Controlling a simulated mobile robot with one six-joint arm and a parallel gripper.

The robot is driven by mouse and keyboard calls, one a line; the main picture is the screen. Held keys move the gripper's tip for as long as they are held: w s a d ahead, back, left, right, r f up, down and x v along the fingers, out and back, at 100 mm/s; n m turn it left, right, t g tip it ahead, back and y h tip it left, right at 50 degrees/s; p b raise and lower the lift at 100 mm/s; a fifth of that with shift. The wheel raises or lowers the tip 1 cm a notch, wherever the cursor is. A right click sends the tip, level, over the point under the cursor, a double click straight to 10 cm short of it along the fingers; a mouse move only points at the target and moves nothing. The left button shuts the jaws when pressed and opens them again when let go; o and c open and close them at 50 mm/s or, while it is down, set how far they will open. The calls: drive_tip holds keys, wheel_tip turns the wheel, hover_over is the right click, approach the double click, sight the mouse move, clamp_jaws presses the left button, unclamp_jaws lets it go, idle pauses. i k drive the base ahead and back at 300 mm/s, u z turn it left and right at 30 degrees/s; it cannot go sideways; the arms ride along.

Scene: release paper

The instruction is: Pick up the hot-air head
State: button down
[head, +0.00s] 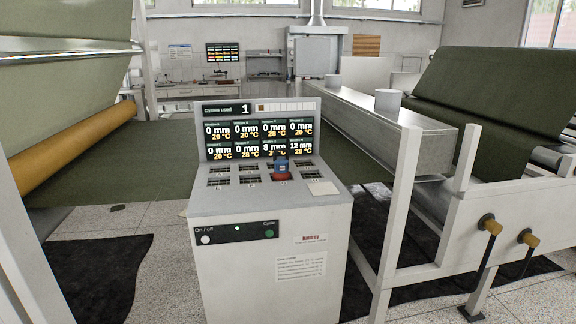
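A small upright object with a blue upper part (281,164) and a red base (281,177) stands on the sloped top of the grey console (270,255), right of the middle. No other thing in view is clearly a hot-air head. My gripper is not in view.
Several dark slotted openings (219,181) lie around the object. A white pad (323,188) lies right of it. A white machine frame (400,215) stands close on the right, with a green web (150,155) behind.

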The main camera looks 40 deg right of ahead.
sight(281, 172)
drive_tip(key=z, duration=4.6)
drive_tip(key=i, duration=0.1)
drive_tip(key=u, duration=3.35)
